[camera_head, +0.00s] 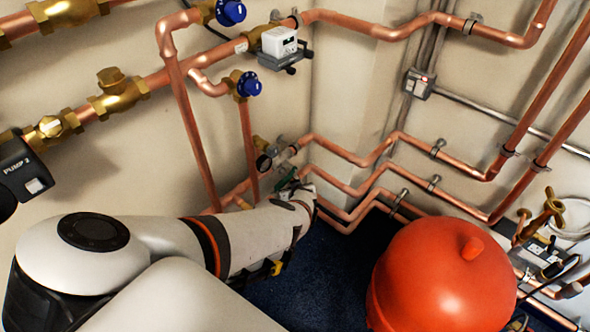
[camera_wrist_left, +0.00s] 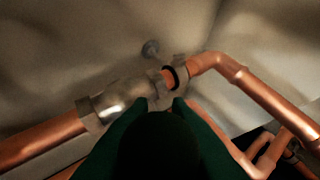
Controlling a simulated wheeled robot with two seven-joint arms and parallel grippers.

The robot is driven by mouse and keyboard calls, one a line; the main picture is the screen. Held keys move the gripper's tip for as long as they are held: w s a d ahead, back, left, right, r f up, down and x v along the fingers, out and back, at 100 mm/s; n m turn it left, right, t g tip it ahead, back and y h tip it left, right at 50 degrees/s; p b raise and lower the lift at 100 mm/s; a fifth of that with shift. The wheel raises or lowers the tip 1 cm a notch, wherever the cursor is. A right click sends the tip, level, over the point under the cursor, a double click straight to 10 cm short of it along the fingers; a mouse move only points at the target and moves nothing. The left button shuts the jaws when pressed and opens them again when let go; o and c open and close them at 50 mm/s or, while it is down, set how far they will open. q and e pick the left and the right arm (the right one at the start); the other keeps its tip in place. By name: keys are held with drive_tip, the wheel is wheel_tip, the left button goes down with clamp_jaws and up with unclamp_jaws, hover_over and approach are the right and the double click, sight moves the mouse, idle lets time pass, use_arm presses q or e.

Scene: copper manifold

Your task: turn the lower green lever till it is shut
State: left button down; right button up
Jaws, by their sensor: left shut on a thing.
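My left arm reaches across the head view to the pipe corner. Its gripper (camera_head: 293,190) is low by the wall, shut on what looks like the lower green lever (camera_head: 286,183), of which only small green bits show. In the left wrist view, dark green shapes run up from the bottom to the gripper tips (camera_wrist_left: 160,104). I cannot clearly tell lever from fingers there. A silver valve body (camera_wrist_left: 122,99) on a copper pipe lies just beyond and left of the tips. The lever's exact angle is hidden. My right gripper is not in view.
A red tank (camera_head: 440,275) stands on the dark blue floor (camera_head: 300,285) at right. Copper pipes (camera_head: 345,150) run close around the gripper. Above are a valve with a blue knob (camera_head: 249,85) and a white-and-grey box (camera_head: 280,45). Bare floor shows between arm and tank.

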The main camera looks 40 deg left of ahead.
use_arm(q)
drive_tip(key=shift+w+d, duration=0.1)
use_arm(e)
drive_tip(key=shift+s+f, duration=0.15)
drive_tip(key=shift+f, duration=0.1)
use_arm(q)
drive_tip(key=c, duration=1.3)
unclamp_jaws()
drive_tip(key=shift+c, duration=0.2)
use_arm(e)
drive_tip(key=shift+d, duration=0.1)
